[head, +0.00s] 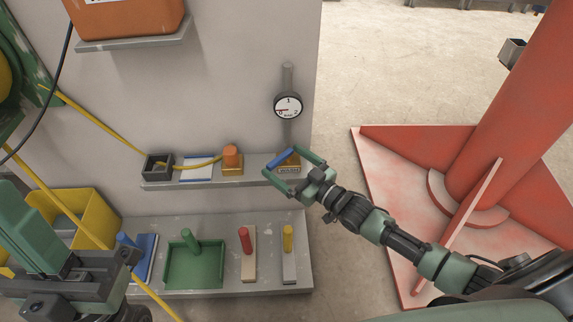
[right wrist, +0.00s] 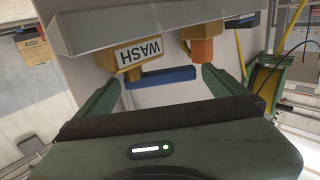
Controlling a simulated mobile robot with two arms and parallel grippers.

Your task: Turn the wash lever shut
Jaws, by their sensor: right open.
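The wash lever (head: 282,158) is a blue bar on an orange-brown block labelled WASH (head: 289,170), at the right end of the upper shelf. My right gripper (head: 281,163) is open, with its green fingers on either side of the lever. In the right wrist view the blue lever (right wrist: 162,77) lies crosswise between the spread fingertips, beside the WASH block (right wrist: 138,52). I cannot tell whether a finger touches it. Green and dark parts of my left arm (head: 75,278) show at the lower left; its finger opening is not clear.
A round gauge (head: 288,106) hangs above the lever, its red needle pointing left near 0. An orange knob (head: 231,157) and a dark box (head: 158,167) share the upper shelf. The lower shelf (head: 213,218) holds several coloured handles. A red column (head: 500,120) stands right.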

